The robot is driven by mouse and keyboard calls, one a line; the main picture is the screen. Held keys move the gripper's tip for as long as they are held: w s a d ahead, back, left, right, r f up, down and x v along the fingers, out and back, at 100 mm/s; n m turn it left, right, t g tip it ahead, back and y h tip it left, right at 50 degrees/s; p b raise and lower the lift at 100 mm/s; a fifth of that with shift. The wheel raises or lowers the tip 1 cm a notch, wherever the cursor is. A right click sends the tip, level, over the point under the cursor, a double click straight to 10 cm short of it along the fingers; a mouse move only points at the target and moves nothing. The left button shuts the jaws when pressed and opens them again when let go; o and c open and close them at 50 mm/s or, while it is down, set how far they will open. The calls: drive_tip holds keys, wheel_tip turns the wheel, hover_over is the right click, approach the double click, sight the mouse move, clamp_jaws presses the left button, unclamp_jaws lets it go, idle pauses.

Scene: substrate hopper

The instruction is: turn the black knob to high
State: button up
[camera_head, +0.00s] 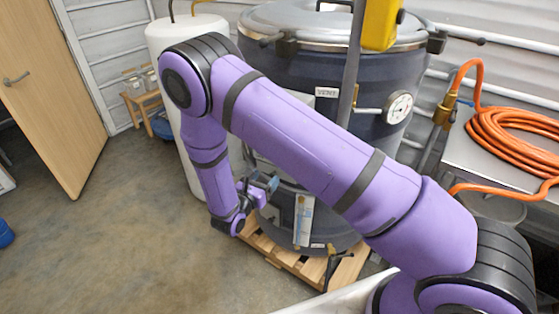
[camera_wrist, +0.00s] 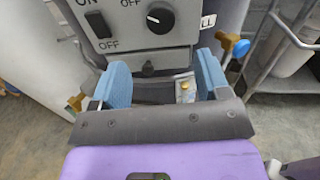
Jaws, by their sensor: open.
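The black knob (camera_wrist: 160,17) is round with a pale pointer mark and sits on a grey control panel (camera_wrist: 180,51) in the wrist view. The word OFF is printed above it. My gripper (camera_wrist: 159,72) is open, with its two blue fingers apart and nothing between them. It is below the knob in the picture and does not touch it. In the head view my gripper (camera_head: 266,184) is low at the front of the dark drum (camera_head: 330,85). The knob is hidden there.
A black rocker switch (camera_wrist: 98,23) marked ON and OFF is left of the knob. A pressure gauge (camera_head: 399,107) sticks out from the drum, which stands on a wooden pallet (camera_head: 291,260). A white tank (camera_head: 165,40) stands left. An orange hose (camera_head: 510,138) lies on a table.

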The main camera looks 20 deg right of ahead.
drive_tip(key=x, duration=1)
drive_tip(key=c, duration=0.9)
